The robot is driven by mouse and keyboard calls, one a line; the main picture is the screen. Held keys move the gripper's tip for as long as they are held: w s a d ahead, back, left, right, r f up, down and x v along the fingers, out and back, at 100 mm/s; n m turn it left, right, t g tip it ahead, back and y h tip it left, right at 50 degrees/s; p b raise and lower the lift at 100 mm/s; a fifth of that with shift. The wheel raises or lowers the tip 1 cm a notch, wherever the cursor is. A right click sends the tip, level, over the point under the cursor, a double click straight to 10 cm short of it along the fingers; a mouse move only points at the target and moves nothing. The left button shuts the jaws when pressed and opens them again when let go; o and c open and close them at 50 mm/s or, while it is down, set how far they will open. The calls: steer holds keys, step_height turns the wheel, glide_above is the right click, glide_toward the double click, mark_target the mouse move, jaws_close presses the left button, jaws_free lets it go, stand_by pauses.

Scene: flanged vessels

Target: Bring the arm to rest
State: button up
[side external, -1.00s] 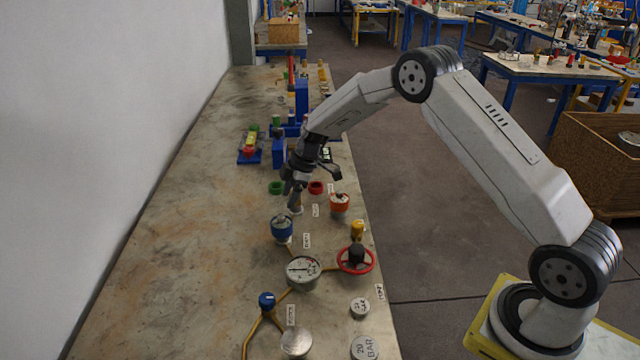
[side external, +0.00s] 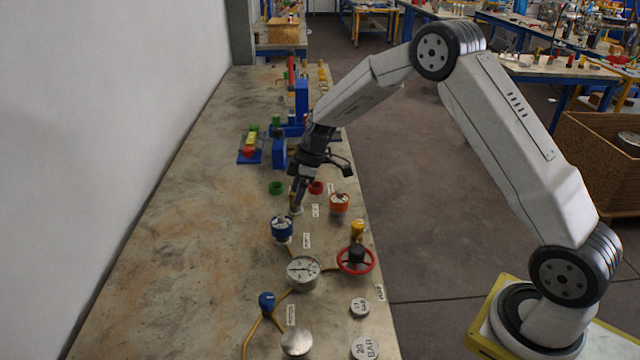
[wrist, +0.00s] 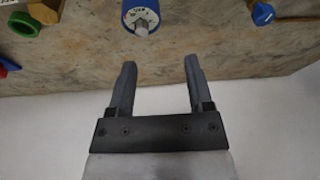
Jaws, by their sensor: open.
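My gripper (side external: 299,193) is above the bench (side external: 190,260) in the side view, behind the blue capped vessel (side external: 281,228). In the wrist view my gripper (wrist: 158,64) has its two fingers apart, with nothing between them. The blue vessel, with a white dial-like top, shows beyond the fingertips (wrist: 141,16), apart from them. A small pale fitting (side external: 297,210) shows just below the gripper in the side view and is partly hidden.
An orange-topped vessel (side external: 339,202), a red handwheel (side external: 356,260), a round gauge (side external: 303,271) and a blue knob (side external: 267,301) stand along the pipework. Blue fixtures (side external: 301,100) stand behind the gripper. The left half of the bench is bare up to the white wall (side external: 100,130).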

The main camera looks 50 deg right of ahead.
steer(key=s+a+r+m+h, duration=0.1)
steer(key=s+m, duration=0.4)
steer(key=s, duration=0.8)
steer(key=s+a+r+m+h, duration=0.2)
steer(key=s+m, duration=0.3)
steer(key=s, duration=0.8)
steer(key=shift+a+r+t, duration=0.3)
steer(key=shift+a+r, duration=0.25)
steer(key=shift+r, duration=0.2)
stand_by(1.0)
